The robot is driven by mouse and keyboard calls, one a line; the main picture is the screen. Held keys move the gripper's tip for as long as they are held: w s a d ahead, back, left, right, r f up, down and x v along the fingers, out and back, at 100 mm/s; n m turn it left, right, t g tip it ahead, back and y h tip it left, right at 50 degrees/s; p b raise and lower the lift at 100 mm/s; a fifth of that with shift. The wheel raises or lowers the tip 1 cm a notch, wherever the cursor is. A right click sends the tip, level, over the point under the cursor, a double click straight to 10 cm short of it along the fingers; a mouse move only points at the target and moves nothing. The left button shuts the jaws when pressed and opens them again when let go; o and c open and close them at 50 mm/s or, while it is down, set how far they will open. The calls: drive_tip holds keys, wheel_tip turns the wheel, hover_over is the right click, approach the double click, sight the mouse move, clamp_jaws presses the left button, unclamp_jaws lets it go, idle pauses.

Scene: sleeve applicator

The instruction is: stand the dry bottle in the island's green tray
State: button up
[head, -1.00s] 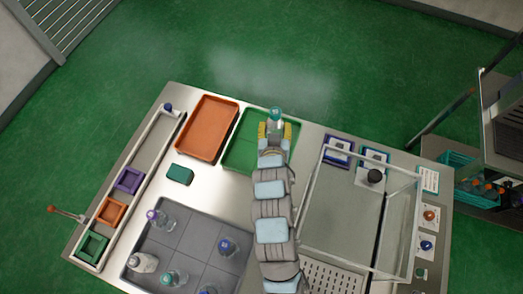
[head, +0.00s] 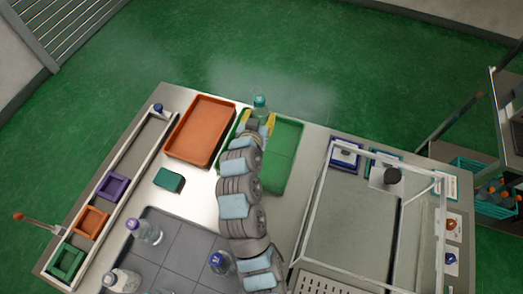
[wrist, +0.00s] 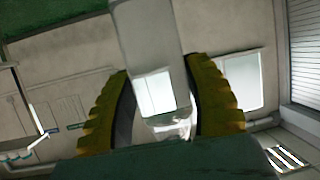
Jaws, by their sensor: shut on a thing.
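My gripper (head: 259,120) is shut on a clear bottle (head: 260,104) with a teal-green cap, at the far edge of the island. The bottle looks roughly upright and held up, cap toward the head camera. The green tray (head: 285,155) lies below and to the right of the gripper; my arm hides its left part. I cannot tell how high the bottle is above the tray. In the wrist view the yellow fingers stand either side of a clear, shiny part of the bottle (wrist: 172,127); the rest of it is hard to make out.
An orange tray (head: 201,130) sits left of the green tray. A teal box (head: 169,180) lies nearby. A grey tray (head: 185,245) with several bottles is at the front. A framed clear enclosure (head: 350,215) stands to the right.

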drive_tip(key=shift+n+y, duration=0.3)
drive_tip(key=shift+y, duration=0.1)
drive_tip(key=shift+w+d+f, duration=0.1)
drive_tip(key=shift+w+f, duration=0.35)
drive_tip(key=shift+f, duration=2.1)
drive_tip(key=shift+w+d+f, duration=0.1)
drive_tip(key=shift+w+f, duration=0.4)
drive_tip(key=shift+f, duration=2.05)
drive_tip(key=shift+w+f, duration=0.45)
drive_tip(key=shift+f, duration=2.1)
drive_tip(key=shift+f+b, duration=0.2)
drive_tip(key=shift+b, duration=0.1)
drive_tip(key=o, duration=1.2)
drive_tip(key=shift+r, duration=0.15)
